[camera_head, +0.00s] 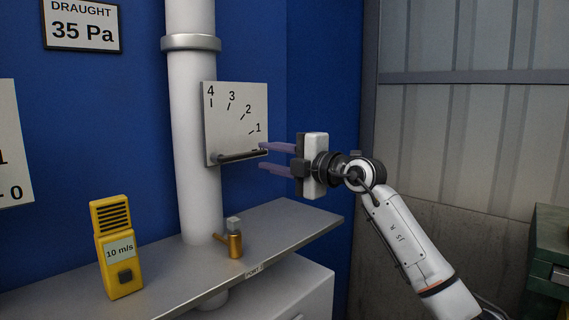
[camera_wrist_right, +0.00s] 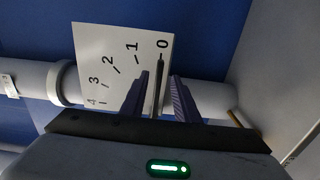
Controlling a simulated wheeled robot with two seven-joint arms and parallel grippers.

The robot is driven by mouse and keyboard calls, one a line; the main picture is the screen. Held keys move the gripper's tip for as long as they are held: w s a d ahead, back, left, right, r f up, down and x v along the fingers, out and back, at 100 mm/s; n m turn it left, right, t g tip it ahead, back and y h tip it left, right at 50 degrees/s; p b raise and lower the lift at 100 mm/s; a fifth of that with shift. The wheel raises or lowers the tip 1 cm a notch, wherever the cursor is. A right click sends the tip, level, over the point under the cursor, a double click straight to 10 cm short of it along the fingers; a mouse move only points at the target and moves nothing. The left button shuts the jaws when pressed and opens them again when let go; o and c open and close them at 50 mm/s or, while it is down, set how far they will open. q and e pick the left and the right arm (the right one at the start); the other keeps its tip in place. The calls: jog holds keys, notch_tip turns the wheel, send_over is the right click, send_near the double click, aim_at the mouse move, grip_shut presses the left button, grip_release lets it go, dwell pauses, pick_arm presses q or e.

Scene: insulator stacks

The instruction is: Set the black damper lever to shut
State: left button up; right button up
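The black damper lever (camera_head: 240,156) is mounted at the lower edge of a white scale plate (camera_head: 225,125) on the vertical pipe. It lies nearly level, its free end to the right. In the right wrist view the lever (camera_wrist_right: 158,85) points at the 0 mark of the plate (camera_wrist_right: 105,50). My right gripper (camera_head: 263,156) is open, its purple fingers reaching in from the right, one above and one below the lever's free end. In the right wrist view the lever lies between the fingers (camera_wrist_right: 158,98), with visible gaps. My left gripper is not in view.
A grey shelf (camera_head: 290,226) runs below, bearing a yellow meter (camera_head: 118,250) reading 10 m/s and a small brass fitting (camera_head: 235,245). The white pipe (camera_head: 195,205) passes behind the plate. A DRAUGHT 35 Pa sign (camera_head: 82,25) hangs on the blue wall. A green cabinet (camera_head: 550,250) stands far right.

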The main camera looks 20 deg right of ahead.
jog(key=b+v, duration=0.1)
jog(key=v, duration=0.5)
dwell(0.3)
